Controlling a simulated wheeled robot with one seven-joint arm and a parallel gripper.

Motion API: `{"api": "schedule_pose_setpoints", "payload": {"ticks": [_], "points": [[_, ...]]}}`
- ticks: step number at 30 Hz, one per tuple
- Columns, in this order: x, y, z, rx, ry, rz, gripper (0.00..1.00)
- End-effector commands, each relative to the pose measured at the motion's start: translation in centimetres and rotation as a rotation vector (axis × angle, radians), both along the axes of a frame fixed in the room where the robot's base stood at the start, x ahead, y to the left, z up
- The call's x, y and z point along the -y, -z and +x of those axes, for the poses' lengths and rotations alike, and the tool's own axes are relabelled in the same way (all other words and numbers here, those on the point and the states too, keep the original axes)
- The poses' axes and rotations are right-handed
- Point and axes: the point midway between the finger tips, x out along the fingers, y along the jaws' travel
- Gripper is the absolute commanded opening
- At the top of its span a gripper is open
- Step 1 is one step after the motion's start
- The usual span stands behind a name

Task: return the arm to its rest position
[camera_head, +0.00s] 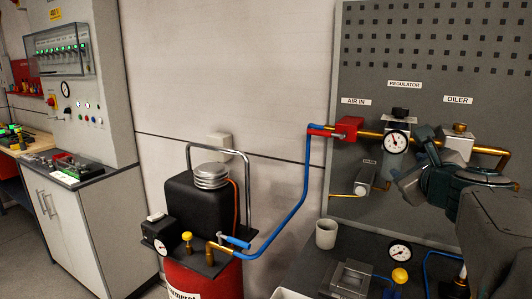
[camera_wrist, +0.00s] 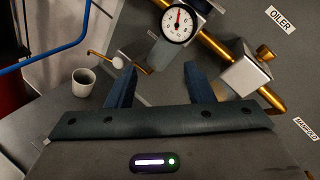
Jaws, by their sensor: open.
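My gripper (camera_head: 408,162) is at the right in the head view, in front of the panel near the regulator (camera_head: 397,139) and the oiler (camera_head: 457,145). In the wrist view my gripper (camera_wrist: 158,80) shows two dark blue fingers set apart with nothing between them. The regulator's white gauge (camera_wrist: 178,25) is beyond the fingers. The oiler block (camera_wrist: 243,74) is right of them. I cannot tell how close the fingers are to the brass pipe (camera_wrist: 214,53). My arm covers the panel's lower right.
The grey panel (camera_head: 430,50) stands behind my arm. Below it a dark bench holds a cup (camera_head: 326,233), a grey block (camera_head: 350,279) and a gauge (camera_head: 399,252). A blue hose (camera_head: 306,185) runs to the red compressor (camera_head: 205,280). A white cabinet (camera_head: 75,235) stands left.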

Motion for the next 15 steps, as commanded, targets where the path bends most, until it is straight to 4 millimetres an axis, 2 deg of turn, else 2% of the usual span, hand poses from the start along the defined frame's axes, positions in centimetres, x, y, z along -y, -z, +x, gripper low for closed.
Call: {"api": "schedule_pose_setpoints", "payload": {"ticks": [1, 6, 8, 12, 15], "points": [[-2.5, 1.3, 0.1, -0.063, -0.092, -0.101, 0.47], [-9.5, 6.7, -1.1, -0.262, -0.424, -0.482, 0.47], [-11.5, 8.7, -2.1, -0.321, -0.548, -0.614, 0.47], [-15.5, 13.2, -5.2, -0.436, -0.851, -0.929, 0.47], [-17.3, 16.3, -8.0, -0.501, -1.081, -1.151, 0.47]]}}
